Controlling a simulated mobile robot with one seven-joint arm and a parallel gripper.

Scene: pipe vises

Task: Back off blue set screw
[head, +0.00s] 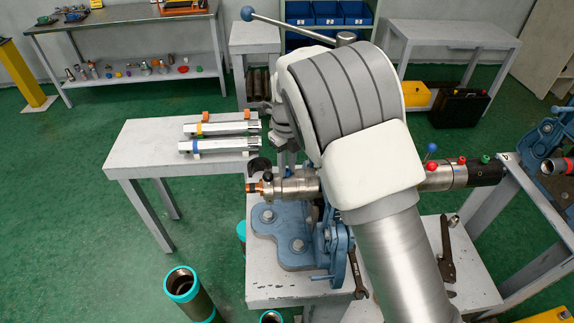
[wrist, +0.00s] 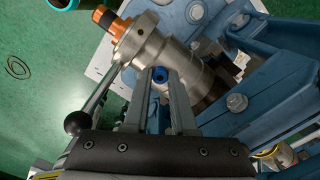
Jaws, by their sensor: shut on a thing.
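In the wrist view, the blue set screw (wrist: 160,74) shows its round head with a dark socket. It sits at the side of a silver metal fitting (wrist: 148,42) with an orange end (wrist: 108,18). My gripper (wrist: 162,86) is shut on the set screw, one finger on each side of its head. In the head view, the fitting (head: 297,184) lies across a blue pipe vise (head: 283,232).
A lever with a black ball (wrist: 76,123) lies close to the left of my fingers. Blue vise parts (wrist: 275,105) crowd the right side. In the head view, a wrench (head: 356,273) lies on the vise bench. A grey side table (head: 135,150) holds two pale bars.

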